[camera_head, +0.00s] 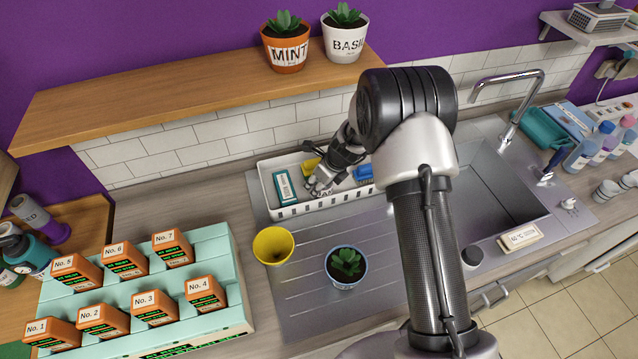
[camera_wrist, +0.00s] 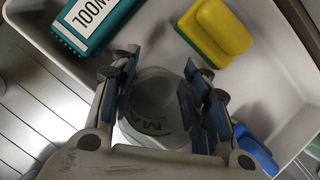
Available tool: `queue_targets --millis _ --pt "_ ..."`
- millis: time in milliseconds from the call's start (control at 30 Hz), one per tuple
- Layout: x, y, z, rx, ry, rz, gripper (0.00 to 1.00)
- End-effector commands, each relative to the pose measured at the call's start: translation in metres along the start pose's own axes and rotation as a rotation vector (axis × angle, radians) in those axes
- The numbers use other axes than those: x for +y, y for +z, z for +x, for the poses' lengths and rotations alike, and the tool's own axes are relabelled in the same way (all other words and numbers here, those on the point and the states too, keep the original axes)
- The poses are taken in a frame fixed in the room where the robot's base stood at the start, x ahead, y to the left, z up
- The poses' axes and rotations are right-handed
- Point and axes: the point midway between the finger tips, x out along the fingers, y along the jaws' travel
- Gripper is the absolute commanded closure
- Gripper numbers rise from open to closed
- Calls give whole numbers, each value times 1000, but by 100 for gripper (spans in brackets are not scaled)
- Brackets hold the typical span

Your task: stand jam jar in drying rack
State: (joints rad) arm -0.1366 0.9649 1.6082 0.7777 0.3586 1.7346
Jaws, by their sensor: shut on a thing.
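The jam jar (camera_wrist: 160,98) is a clear, greyish jar with dark lettering. In the wrist view it sits between the blue-padded fingers of my gripper (camera_wrist: 160,80), which is shut on it. In the head view my gripper (camera_head: 322,182) reaches down into a white slotted bin (camera_head: 287,212), and part of the jar's lettering shows beside the fingers. The jar is inside the bin's outline; whether its base touches the bin floor I cannot tell. No separate drying rack stands out; the grooved metal drainboard (camera_head: 305,290) lies in front of the bin.
The bin also holds a teal box (camera_head: 285,187), a yellow sponge (camera_head: 311,166) and a blue object (camera_head: 363,173). A yellow cup (camera_head: 273,246) and a potted succulent (camera_head: 345,266) stand on the drainboard. The sink (camera_head: 490,195) is at right, and a wooden shelf (camera_head: 190,85) hangs above.

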Motion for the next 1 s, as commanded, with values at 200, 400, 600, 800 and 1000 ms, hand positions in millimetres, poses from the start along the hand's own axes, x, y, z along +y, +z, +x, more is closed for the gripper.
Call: queue_targets --millis 200,400,600,800,1000 --pt "0 -2 3 1 1 0 53" --pt "0 -2 3 1 1 0 40" --pt "0 -2 3 1 1 0 37" --pt "0 0 0 0 0 0 37" --pt "-1 1 -28 -2 -2 1 37"
